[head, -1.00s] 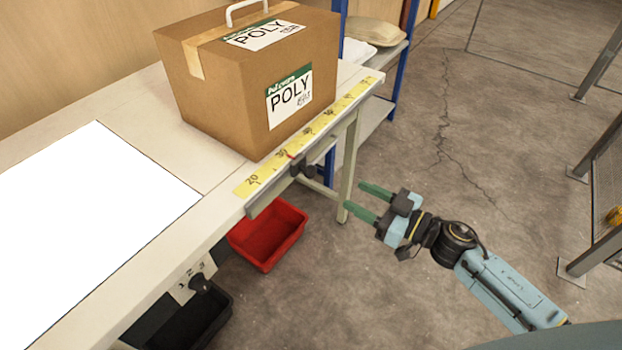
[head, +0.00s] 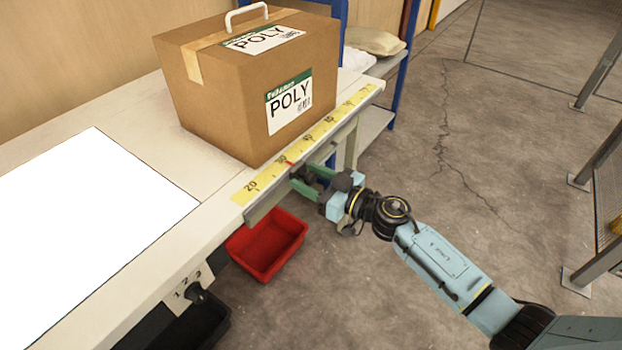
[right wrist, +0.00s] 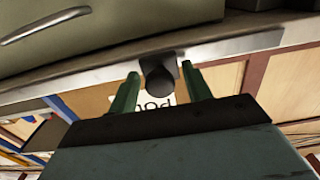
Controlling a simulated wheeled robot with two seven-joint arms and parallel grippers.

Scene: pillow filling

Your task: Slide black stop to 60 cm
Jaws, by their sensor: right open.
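The black stop (head: 304,172) sits on the rail along the table's front edge, under a yellow ruler (head: 268,180). Its red pointer (head: 290,163) stands a little past the 20 mark, near what looks like 30; the small digits are hard to read. My right gripper (head: 303,179) is open at the stop, its green fingers reaching toward the rail. In the right wrist view the stop's dark round knob (right wrist: 158,74) lies between the two open fingers of the gripper (right wrist: 160,71), with gaps showing on both sides. My left gripper is not in view.
A cardboard box labelled POLY (head: 240,85) stands on the table (head: 130,107) just behind the ruler. A red bin (head: 267,245) is below the table edge. A blue-posted shelf (head: 402,70) stands beyond the table's far end.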

